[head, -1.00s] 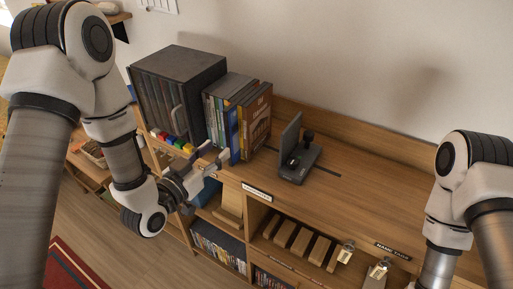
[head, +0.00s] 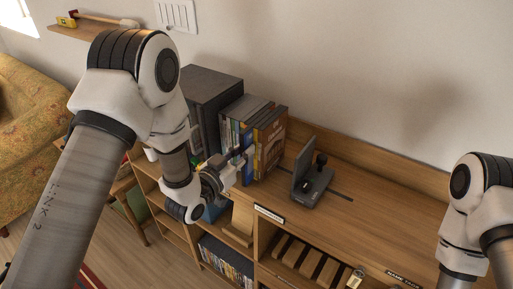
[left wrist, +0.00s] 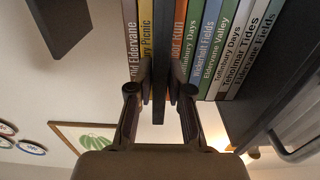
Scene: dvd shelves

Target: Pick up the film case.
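A row of upright cases (head: 250,130) stands on the wooden shelf top, between a dark box and a grey stand. In the left wrist view their lettered spines (left wrist: 213,45) hang from the top of the picture. A thin dark case or panel (left wrist: 158,95) sticks out from the row, between a yellow spine (left wrist: 146,30) and an orange spine (left wrist: 178,40). My left gripper (head: 240,165) is at the front of the row. Its fingers (left wrist: 159,72) are open on either side of the dark piece, with narrow gaps. My right gripper is out of view.
The dark box (head: 213,90) stands left of the row. The grey stand (head: 312,175) is to the right, with bare shelf top (head: 385,225) beyond it. Compartments below hold more cases (head: 225,260) and wooden blocks (head: 310,262).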

